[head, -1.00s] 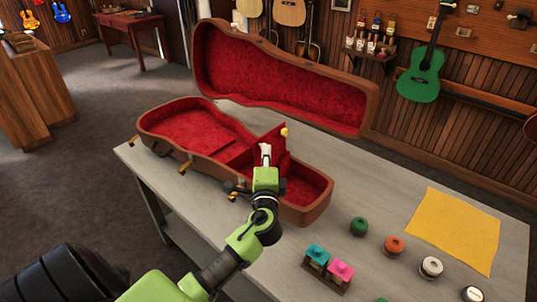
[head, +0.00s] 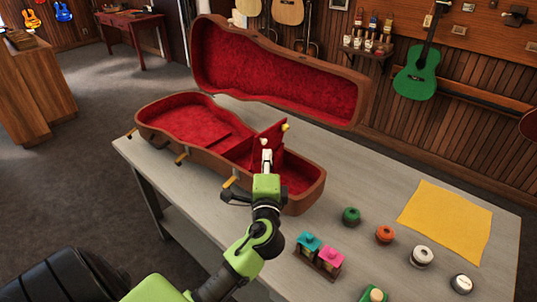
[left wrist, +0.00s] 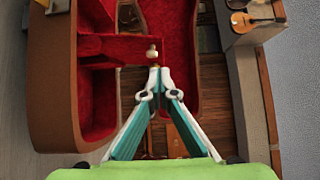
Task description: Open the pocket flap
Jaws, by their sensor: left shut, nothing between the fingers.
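The brown instrument case (head: 309,199) lies open on the table, with its red-lined lid (head: 275,80) raised behind. Inside it, the red pocket flap (head: 272,134) stands up from the pocket, with a small yellow knob (head: 285,127) at its upper edge. The flap (left wrist: 125,50) also shows in the left wrist view, with a pale knob (left wrist: 152,52) at its end. My left gripper (head: 266,158) is shut and empty, in front of the flap. In the left wrist view its fingertips (left wrist: 155,72) are together just below the knob; I cannot tell whether they touch it. My right gripper is not in view.
Green (head: 351,216), orange (head: 384,234) and white (head: 422,257) round items stand on the grey table right of the case. A small rack with teal and pink pieces (head: 328,258) is nearer. A yellow cloth (head: 447,222) lies at the right.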

